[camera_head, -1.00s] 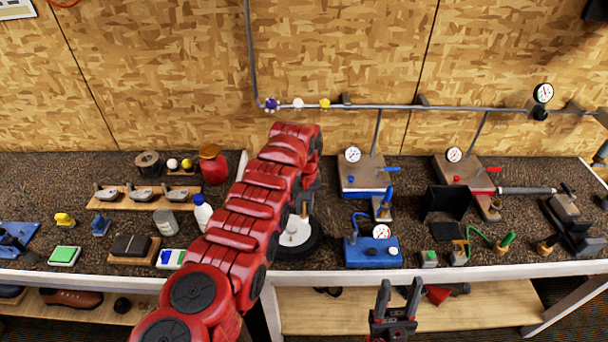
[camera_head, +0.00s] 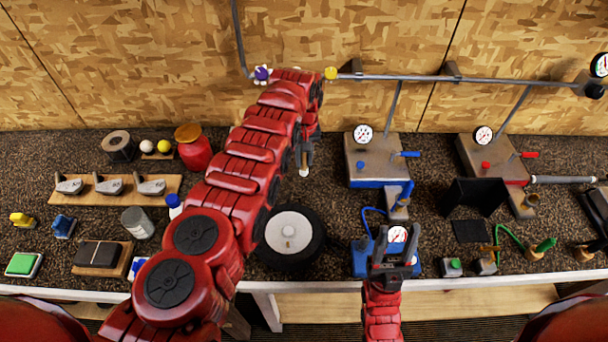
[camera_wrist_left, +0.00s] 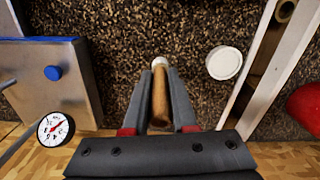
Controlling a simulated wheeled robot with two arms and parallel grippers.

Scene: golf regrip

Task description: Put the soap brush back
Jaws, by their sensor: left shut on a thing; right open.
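My left gripper (camera_head: 306,147) is shut on the soap brush, which has a wooden handle (camera_wrist_left: 160,98) and a pale tip (camera_head: 304,172). In the head view the brush hangs tip down, above the bench behind the black round disc. In the left wrist view the handle lies between the two fingers and its white tip (camera_wrist_left: 160,61) points away from the gripper. My right gripper (camera_head: 396,243) is open and empty, in front of the blue box with a gauge. I cannot identify a holder for the brush.
A black disc with a white centre (camera_head: 289,232) stands near the bench front. A white round lid (camera_wrist_left: 224,65) lies right of the brush in the wrist view. A grey station with a gauge (camera_head: 375,163) stands to the right, and a red jar (camera_head: 193,148) to the left.

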